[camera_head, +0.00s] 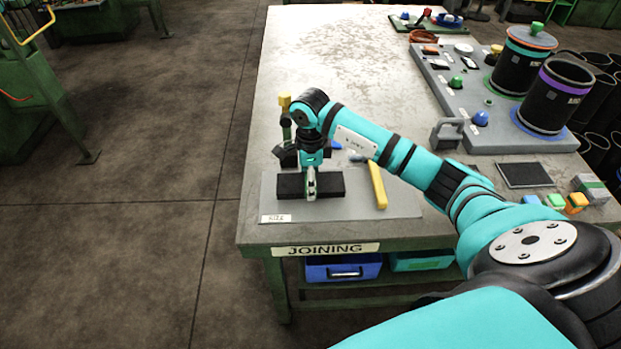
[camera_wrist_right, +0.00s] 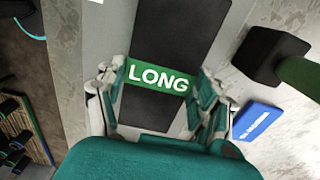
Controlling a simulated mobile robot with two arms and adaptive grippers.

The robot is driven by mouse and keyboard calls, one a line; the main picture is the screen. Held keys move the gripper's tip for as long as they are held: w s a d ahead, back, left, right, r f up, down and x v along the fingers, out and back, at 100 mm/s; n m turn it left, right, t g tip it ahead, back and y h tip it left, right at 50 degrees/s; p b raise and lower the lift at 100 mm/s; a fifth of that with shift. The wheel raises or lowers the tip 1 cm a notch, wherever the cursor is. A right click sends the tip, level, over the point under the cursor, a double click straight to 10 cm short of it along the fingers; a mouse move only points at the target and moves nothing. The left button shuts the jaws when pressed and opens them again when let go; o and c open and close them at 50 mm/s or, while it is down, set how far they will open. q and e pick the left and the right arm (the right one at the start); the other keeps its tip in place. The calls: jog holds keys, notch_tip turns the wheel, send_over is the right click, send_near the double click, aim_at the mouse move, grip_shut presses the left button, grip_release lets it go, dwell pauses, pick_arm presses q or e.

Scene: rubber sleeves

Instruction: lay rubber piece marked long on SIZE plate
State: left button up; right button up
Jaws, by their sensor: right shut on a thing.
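The SIZE plate (camera_head: 350,208) is a flat grey sheet at the table's front left corner, with a small white label (camera_head: 276,218) at its front left. The rubber piece marked LONG (camera_head: 329,181) is a black strip over the plate's left part. My right gripper (camera_head: 311,192) points down and is shut on its middle. In the wrist view the fingers (camera_wrist_right: 157,90) stand on either side of the strip (camera_wrist_right: 175,35) at its green LONG label (camera_wrist_right: 157,77). I cannot tell whether the strip touches the plate. My left gripper is not in view.
A yellow-handled tool (camera_head: 377,185) lies on the plate, right of the strip. A black block with a green handle (camera_wrist_right: 265,55) and a blue piece (camera_wrist_right: 258,118) are close by the gripper. A grey board (camera_head: 480,110) with black cylinders stands at right. The table's far left is clear.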

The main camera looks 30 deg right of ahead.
jog(key=shift+f, duration=0.35)
jog(key=shift+f, duration=0.1)
jog(key=shift+f, duration=0.15)
jog(key=o, duration=1.4)
jog(key=shift+r, duration=0.2)
notch_tip(320, 180, up, 12)
jog(key=shift+b, duration=1)
